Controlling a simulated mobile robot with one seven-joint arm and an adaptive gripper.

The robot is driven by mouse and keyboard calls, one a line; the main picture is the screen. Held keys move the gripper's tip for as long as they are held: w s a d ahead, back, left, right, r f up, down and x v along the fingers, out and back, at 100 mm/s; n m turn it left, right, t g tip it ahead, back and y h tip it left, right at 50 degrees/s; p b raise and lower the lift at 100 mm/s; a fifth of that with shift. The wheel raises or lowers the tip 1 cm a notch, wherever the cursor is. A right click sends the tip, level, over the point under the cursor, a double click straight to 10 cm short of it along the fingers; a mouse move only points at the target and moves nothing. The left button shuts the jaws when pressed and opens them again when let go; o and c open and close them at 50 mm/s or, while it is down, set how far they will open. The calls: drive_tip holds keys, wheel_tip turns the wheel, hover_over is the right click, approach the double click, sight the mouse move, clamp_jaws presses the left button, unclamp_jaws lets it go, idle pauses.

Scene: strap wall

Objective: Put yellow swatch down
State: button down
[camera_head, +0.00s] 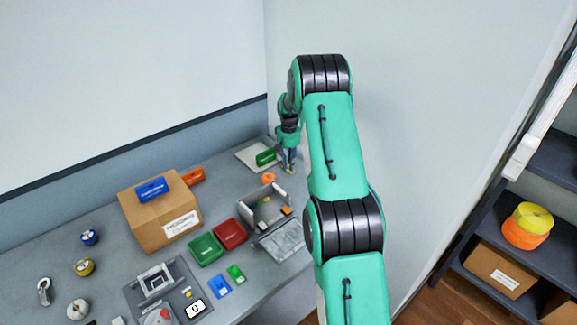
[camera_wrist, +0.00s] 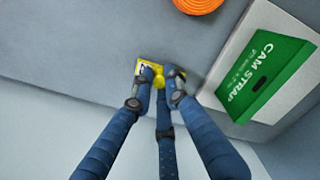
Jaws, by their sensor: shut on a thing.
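The yellow swatch (camera_wrist: 147,71) is a small flat yellow piece with dark print, seen between the fingertips in the wrist view. My gripper (camera_wrist: 160,82) is shut on it, with the dark blue fingers around it. It is low over the grey bench; I cannot tell whether the swatch touches the surface. In the head view my gripper (camera_head: 289,168) points down at the far right corner of the bench, and a bit of yellow shows at its tips.
A green "CAM STRAP" box (camera_wrist: 265,75) on a pale board stands right of my gripper in the wrist view. An orange coil (camera_wrist: 198,3) lies nearby. Green (camera_head: 206,249) and red (camera_head: 230,233) trays and a cardboard box (camera_head: 160,215) stand further left. The wall is close behind.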

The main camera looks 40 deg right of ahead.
idle(0.3)
drive_tip(key=c, duration=1.7)
unclamp_jaws()
wheel_tip(320, 180, up, 12)
drive_tip(key=p, duration=0.2)
drive_tip(key=shift+r+p, duration=0.1)
drive_tip(key=shift+p, duration=0.3)
